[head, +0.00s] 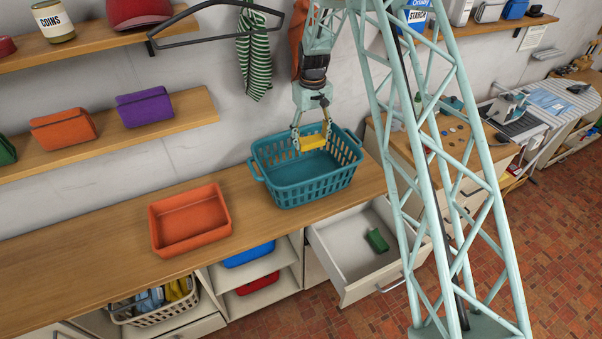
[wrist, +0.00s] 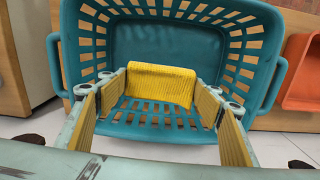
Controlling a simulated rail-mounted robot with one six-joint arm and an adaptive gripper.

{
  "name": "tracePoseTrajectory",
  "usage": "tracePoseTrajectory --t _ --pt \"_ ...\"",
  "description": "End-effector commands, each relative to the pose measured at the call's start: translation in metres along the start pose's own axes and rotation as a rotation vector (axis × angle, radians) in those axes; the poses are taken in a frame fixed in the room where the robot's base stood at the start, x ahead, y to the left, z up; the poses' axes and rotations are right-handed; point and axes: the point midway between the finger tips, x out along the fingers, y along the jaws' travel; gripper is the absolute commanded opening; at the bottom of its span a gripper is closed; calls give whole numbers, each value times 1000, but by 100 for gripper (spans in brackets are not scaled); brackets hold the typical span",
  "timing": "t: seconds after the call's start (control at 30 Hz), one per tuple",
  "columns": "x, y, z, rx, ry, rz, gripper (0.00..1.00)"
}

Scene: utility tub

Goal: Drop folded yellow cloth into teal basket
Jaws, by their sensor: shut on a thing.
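The teal basket (head: 300,188) stands on the wooden counter in the head view, and its slotted walls also fill much of the wrist view (wrist: 150,38). The folded yellow cloth (head: 313,142) is at my gripper, over the basket's opening. In the wrist view the cloth (wrist: 160,84) sits between the two finger pads, against the teal inside behind it. My gripper (head: 311,136) points down over the basket and is shut on the cloth. Whether the cloth touches the basket floor cannot be told.
An orange tub (head: 190,220) stands on the counter left of the basket. An open drawer (head: 345,262) with a green folded item (head: 377,240) juts out below right. Bare counter (head: 60,245) lies at the left.

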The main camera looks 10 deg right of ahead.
Motion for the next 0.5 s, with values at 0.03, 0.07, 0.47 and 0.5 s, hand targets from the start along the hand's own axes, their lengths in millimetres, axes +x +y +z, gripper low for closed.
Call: tracePoseTrajectory --t 0.03,0.07,0.47,0.5 --pt "6 0 0 0 0 0 50" --pt "8 0 0 0 0 0 50" --pt "33 0 0 0 0 0 50" --pt "34 0 0 0 0 0 50"
